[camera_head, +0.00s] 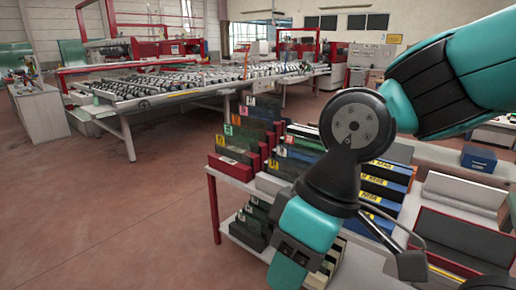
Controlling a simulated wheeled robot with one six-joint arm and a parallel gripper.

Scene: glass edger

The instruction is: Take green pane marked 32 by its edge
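Several dark green and dark panes (264,113) stand on edge in slotted racks on a shelf unit, left of my arm. The numbers are too small to read, so I cannot tell which pane is marked 32. My teal and black arm crosses in front of the racks and hides part of them. Its lower end runs to the bottom edge of the view. My gripper's fingers are not seen.
The shelf unit (214,208) has red posts and a lower tier with more panes. Yellow-labelled dark boxes (383,187) stand right of the arm. A long roller table (180,88) with red machines stands behind. The floor (110,210) at left is clear.

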